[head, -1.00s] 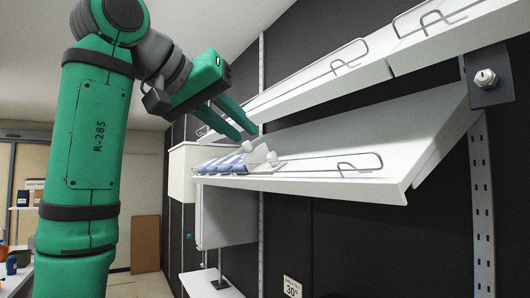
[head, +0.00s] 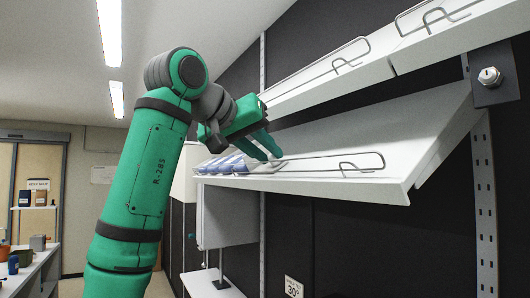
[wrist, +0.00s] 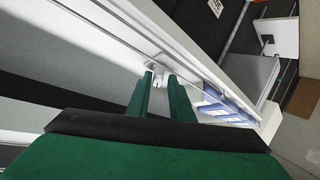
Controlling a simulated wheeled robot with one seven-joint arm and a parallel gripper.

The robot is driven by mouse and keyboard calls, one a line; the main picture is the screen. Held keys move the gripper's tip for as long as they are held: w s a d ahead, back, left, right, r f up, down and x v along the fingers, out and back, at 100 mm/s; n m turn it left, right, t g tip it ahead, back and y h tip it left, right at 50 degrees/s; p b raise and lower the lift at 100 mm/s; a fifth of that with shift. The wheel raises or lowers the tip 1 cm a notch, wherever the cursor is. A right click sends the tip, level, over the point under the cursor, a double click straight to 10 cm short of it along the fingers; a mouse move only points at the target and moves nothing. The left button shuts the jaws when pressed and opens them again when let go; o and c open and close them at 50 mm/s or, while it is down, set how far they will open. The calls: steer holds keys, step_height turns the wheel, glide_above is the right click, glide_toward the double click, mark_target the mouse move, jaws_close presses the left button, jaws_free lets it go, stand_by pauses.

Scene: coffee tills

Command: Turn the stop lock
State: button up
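My gripper (head: 271,156) is at the left part of the middle white shelf, its two green fingers apart and pointing down to the shelf's front. In the wrist view a small white knob-like piece (wrist: 153,74) shows at and between the fingertips of my gripper (wrist: 161,78). The fingers hide most of it, and I cannot tell whether they touch it. A silver lock cylinder (head: 490,77) on a dark plate is at the far right, well away from my gripper. I cannot tell from its look which of these is the stop lock.
The sloped middle shelf (head: 330,182) has a wire rail (head: 350,164) along its front. Blue-and-white packs (head: 225,163) lie just left of the fingers, also in the wrist view (wrist: 222,105). Another white shelf (head: 330,80) hangs close above. The shelf's right part is bare.

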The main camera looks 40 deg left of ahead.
steer(key=shift+d, duration=0.2)
steer(key=shift+c, duration=0.9)
jaws_close()
